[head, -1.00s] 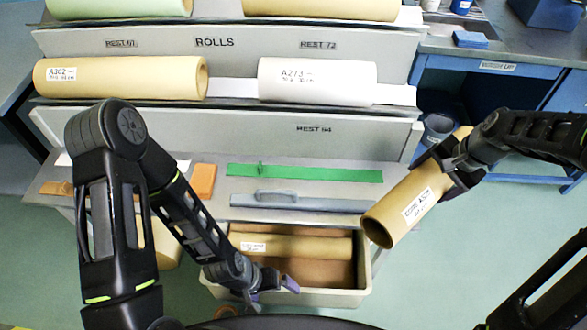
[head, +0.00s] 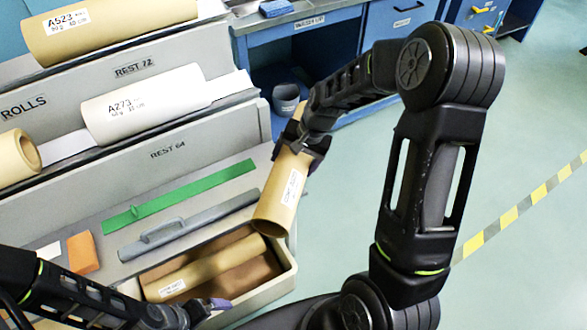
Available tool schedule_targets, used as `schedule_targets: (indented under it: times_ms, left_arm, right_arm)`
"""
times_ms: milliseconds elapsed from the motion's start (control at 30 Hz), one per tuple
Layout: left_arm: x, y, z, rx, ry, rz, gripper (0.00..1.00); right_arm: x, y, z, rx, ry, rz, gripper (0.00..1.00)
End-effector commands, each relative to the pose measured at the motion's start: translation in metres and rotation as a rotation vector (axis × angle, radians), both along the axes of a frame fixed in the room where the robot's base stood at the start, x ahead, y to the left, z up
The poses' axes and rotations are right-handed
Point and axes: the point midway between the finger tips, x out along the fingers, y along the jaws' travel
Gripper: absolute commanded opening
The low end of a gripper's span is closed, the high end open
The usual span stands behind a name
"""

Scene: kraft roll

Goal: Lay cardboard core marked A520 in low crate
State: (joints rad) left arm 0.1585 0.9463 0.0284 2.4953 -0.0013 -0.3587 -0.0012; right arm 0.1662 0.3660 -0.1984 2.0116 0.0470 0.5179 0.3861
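My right gripper (head: 304,146) is shut around the upper part of a tan cardboard core (head: 281,190). The core hangs tilted, its open lower end above the right end of the low crate (head: 262,296). Its white label is too small to read surely now; it looked like A520 in the earlier frame. Another tan core (head: 215,268) with a white label lies lengthwise inside the crate on a brown bottom. My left gripper (head: 207,306) is low by the crate's front left part; its fingers are partly hidden, and I cannot tell whether they are open.
A stepped grey rack holds rolls, including a white A273 roll (head: 145,103) and an A523 roll (head: 105,27). A green strip (head: 180,197) and a grey bar with a handle (head: 190,225) lie on the ledge behind the crate. Floor at the right is clear.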

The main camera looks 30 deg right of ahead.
Motion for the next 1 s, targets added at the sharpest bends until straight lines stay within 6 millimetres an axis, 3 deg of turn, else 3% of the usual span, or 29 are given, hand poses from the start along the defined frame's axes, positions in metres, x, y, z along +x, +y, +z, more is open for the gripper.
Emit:
schedule_targets:
  times_ms: [333,733,767,1000]
  left_arm:
    - [0.0,0.0,-0.004,0.0,0.0,0.0,0.99]
    - [0.0,0.0,-0.007,0.0,0.0,0.0,0.99]
    - [0.0,0.0,-0.007,0.0,0.0,0.0,0.99]
    - [0.0,0.0,-0.006,0.0,0.0,0.0,0.99]
  right_arm:
    - [0.0,0.0,-0.036,0.0,0.0,0.0,0.09]
    - [0.001,0.0,-0.04,-0.001,-0.002,0.0,0.09]
    - [0.0,0.0,-0.041,0.0,0.0,0.0,0.82]
    - [0.0,0.0,-0.04,0.0,0.0,0.0,1.0]
